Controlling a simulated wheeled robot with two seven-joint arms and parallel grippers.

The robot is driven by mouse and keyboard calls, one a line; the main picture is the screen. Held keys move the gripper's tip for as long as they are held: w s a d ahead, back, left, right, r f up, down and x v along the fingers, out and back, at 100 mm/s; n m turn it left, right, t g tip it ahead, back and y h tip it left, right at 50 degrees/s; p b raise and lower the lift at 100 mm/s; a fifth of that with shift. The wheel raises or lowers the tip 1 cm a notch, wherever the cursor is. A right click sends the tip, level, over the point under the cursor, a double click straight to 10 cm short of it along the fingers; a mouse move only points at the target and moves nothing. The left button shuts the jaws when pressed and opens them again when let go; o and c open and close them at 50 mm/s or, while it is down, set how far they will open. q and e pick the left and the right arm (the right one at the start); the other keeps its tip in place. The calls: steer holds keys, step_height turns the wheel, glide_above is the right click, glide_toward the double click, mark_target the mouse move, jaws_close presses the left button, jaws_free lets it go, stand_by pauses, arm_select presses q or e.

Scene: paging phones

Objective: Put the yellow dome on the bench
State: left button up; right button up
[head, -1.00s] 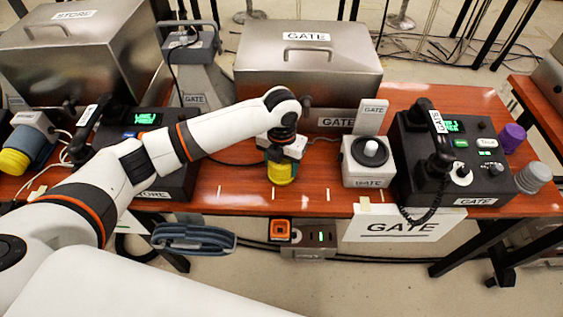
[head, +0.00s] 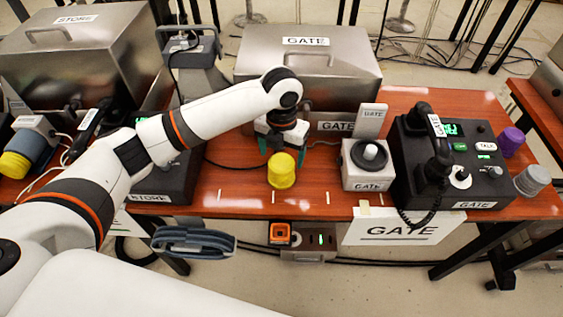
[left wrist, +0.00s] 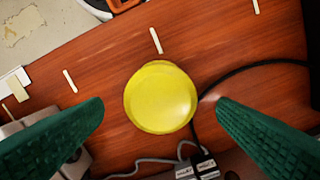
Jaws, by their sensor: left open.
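The yellow dome (head: 282,171) stands on the reddish wooden bench (head: 235,203), close to its front edge and left of the GATE knob box. It also shows from above in the left wrist view (left wrist: 161,97), as a round yellow top. My left gripper (head: 282,147) is open, just behind the dome in the head view. In the left wrist view its two green fingers (left wrist: 160,108) are spread to either side of the dome and do not touch it. My right gripper is not in view.
A white GATE box with a black knob (head: 368,162) and a black GATE phone console (head: 455,165) stand to the right. A steel GATE case (head: 308,70) is behind. Black cables lie on the bench. A purple cylinder (head: 511,141) and a grey one (head: 531,180) stand far right.

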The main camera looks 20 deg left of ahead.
mark_target(282, 161)
arm_select(q)
step_height(282, 161, up, 6)
steer(key=shift+r, duration=0.1)
